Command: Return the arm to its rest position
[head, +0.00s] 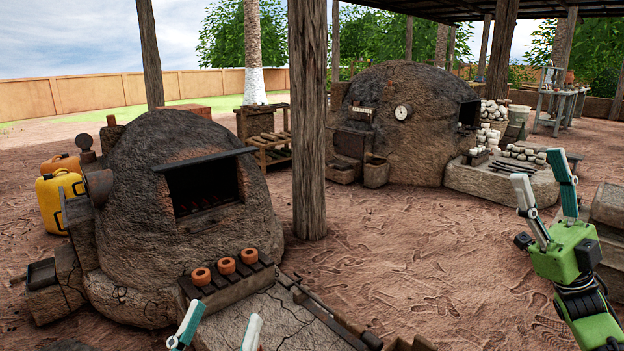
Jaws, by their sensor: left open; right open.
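My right gripper (546,195) is at the right of the head view, green with pale fingers and teal tips. Its fingers point up and stand apart, with nothing between them, above bare ground. My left gripper (217,326) shows only as two fingertips at the bottom edge, spread apart and empty. They are in front of the near kiln's stone slab (265,322). The rest of the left gripper and its arm are out of frame.
A mud kiln (130,190) with a dark opening stands at the left. Several small clay pots (227,266) sit on its front ledge. A wooden post (308,130) rises mid-view. A larger kiln (395,120) stands behind. Sandy ground (420,260) is open between.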

